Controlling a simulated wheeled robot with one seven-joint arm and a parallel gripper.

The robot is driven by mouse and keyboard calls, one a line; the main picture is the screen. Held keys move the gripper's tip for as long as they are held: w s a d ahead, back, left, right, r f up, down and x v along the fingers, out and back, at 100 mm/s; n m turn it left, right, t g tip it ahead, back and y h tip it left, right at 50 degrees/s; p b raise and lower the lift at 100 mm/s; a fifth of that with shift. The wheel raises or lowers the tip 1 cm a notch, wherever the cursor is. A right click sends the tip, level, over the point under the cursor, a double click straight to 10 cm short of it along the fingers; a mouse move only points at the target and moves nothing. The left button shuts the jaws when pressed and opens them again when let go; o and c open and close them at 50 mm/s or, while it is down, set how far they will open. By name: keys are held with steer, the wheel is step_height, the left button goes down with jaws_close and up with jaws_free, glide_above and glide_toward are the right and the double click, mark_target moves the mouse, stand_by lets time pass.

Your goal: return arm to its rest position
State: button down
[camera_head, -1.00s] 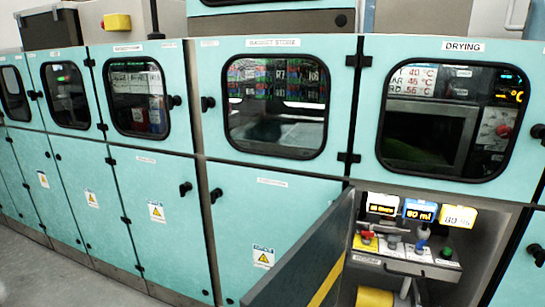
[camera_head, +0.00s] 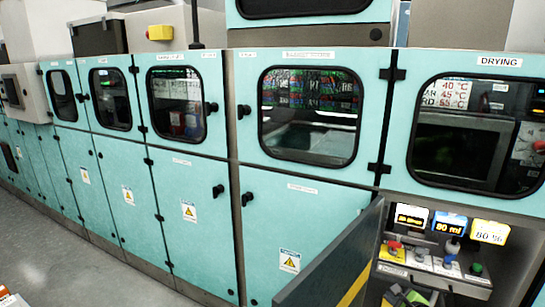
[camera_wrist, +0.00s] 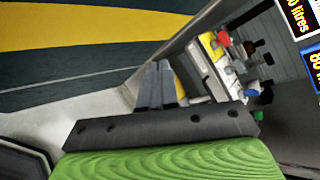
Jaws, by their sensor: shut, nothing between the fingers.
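My gripper (camera_wrist: 158,85) shows in the wrist view as two grey fingers lying together, empty, beyond a dark plate and a green ridged block of my own. The fingers point toward the corner between the dark, yellow-striped open door panel and the dosing recess. It appears close to that door, but I cannot tell the gap.
The dosing recess holds coloured knobs (camera_head: 447,246) and lit displays (camera_head: 444,223). The drying window (camera_head: 478,135) is above it. Turquoise cabinets (camera_head: 190,170) with black handles run to the left.

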steer(key=s+a+r+n+g+p, duration=0.25)
steer(key=s+a+r+n, duration=0.25)
steer(key=a+r+n, duration=0.35)
steer(key=s+a+r+n+g+p, duration=0.1)
steer(key=s+a+r+n+g, duration=0.2)
steer(key=s+a+r+n, duration=0.65)
steer(key=s+r+n, duration=0.1)
steer(key=s, duration=0.4)
steer(key=s+a+r+n+p, duration=0.1)
steer(key=s+a+r+n, duration=0.2)
steer(key=s, duration=0.4)
steer(key=s+a+r+n+p, duration=0.1)
steer(key=s+a+r+n, duration=0.1)
steer(key=s+r+n, duration=0.2)
steer(key=s+r+g, duration=0.1)
steer(key=s, duration=0.2)
steer(key=shift+s+a+r, duration=0.15)
steer(key=shift+s+a, duration=0.05)
steer(key=shift+a, duration=0.15)
